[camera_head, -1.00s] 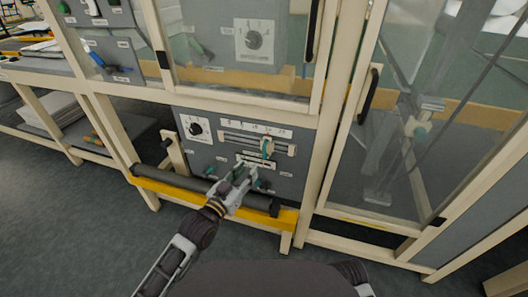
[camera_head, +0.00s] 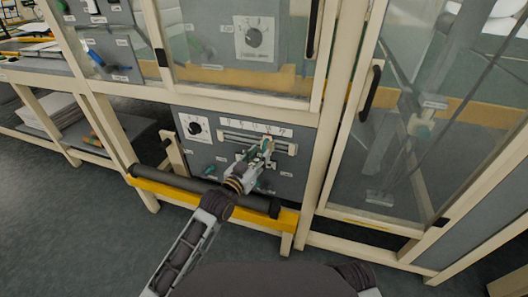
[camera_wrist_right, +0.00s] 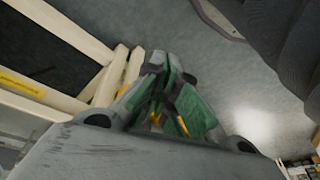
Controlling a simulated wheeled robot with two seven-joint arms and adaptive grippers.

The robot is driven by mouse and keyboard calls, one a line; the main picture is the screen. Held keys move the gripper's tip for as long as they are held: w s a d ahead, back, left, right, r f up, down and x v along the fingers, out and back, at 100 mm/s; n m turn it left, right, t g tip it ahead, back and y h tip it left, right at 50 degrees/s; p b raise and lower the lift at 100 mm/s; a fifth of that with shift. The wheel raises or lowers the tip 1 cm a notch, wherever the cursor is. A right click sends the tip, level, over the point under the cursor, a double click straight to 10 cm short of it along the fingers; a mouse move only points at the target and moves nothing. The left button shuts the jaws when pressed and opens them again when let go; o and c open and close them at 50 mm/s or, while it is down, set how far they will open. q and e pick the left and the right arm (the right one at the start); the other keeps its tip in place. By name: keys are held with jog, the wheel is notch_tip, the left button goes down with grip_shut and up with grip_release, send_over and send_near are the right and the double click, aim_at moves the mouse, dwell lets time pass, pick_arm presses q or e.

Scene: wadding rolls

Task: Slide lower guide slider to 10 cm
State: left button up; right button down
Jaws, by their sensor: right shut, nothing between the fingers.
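The lower guide slider's green handle (camera_head: 266,146) sits right of centre on its pale horizontal rail (camera_head: 235,138), under a row of white scale labels (camera_head: 255,126) on the grey lower panel. The numbers are too small to read. My left gripper (camera_head: 262,152) is up at the handle, overlapping it in the head view. Its fingers partly hide the handle, and I cannot tell whether they are closed on it. My right gripper (camera_wrist_right: 166,75) is shut and empty in the right wrist view, over the floor and away from the panel.
A dark roller (camera_head: 200,190) and a yellow bar (camera_head: 175,190) run in front of the lower panel, below my left gripper. A dial (camera_head: 195,127) is at the panel's upper left. Cream frame posts (camera_head: 325,150) and a glazed door (camera_head: 385,150) stand to the right.

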aim_at(264, 151)
pick_arm(q)
jog(key=shift+b+x, duration=0.45)
jog(key=shift+x, duration=1.5)
pick_arm(e)
jog(key=shift+w+a+r, duration=0.1)
jog(key=shift+w+r, duration=0.1)
jog(key=shift+r, duration=0.7)
pick_arm(q)
jog(key=shift+c, duration=0.3)
grip_shut()
pick_arm(e)
jog(key=shift+s+f, duration=0.1)
jog(key=shift+f, duration=0.1)
